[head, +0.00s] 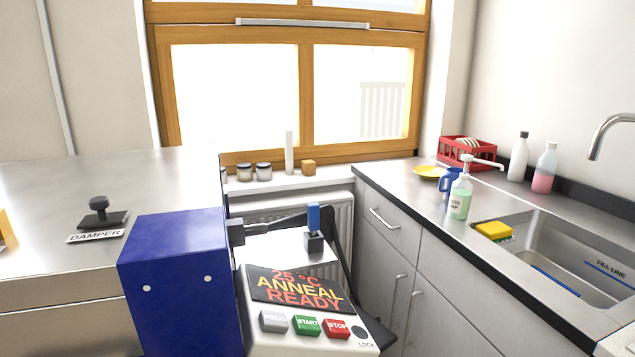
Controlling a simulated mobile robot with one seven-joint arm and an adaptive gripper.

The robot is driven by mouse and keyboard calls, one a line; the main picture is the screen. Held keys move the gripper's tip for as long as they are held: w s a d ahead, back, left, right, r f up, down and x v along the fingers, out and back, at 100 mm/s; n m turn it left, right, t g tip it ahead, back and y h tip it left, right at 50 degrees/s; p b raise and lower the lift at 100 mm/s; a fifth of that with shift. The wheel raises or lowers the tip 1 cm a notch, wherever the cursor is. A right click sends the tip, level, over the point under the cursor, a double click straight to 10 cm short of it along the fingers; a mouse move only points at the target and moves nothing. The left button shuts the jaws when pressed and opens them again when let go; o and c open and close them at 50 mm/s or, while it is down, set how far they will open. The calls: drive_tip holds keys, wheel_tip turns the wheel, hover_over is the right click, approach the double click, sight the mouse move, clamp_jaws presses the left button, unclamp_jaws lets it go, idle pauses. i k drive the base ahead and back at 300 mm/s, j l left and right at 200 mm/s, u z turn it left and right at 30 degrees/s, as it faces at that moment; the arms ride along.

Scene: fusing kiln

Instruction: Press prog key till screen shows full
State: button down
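The kiln's control box (256,333) stands at the bottom middle of the head view, with a dark tilted screen (259,292) on it. The screen reads "25 °C" in red, "ANNEAL" in yellow and "READY" in red. Below it sit a grey PROG key (273,321), a green START key (307,325) and a red STOP key (338,328). A round dark knob (358,331) marked LOCK is at the right. Nothing covers the PROG key. I cannot make out my gripper in this view.
A blue housing (172,285) stands left of the control box. A blue-topped lever (313,218) and a dark bracket rise behind the screen. The metal kiln top (60,195) carries a damper knob (99,206). A counter with sink (545,265) is at right.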

sight(270, 320)
drive_tip(key=z, duration=1.65)
drive_tip(key=k+j, duration=0.15)
drive_tip(key=j, duration=0.2)
drive_tip(key=k+j, duration=0.2)
drive_tip(key=j, duration=0.15)
drive_tip(key=k+j, duration=0.15)
drive_tip(key=j, duration=0.15)
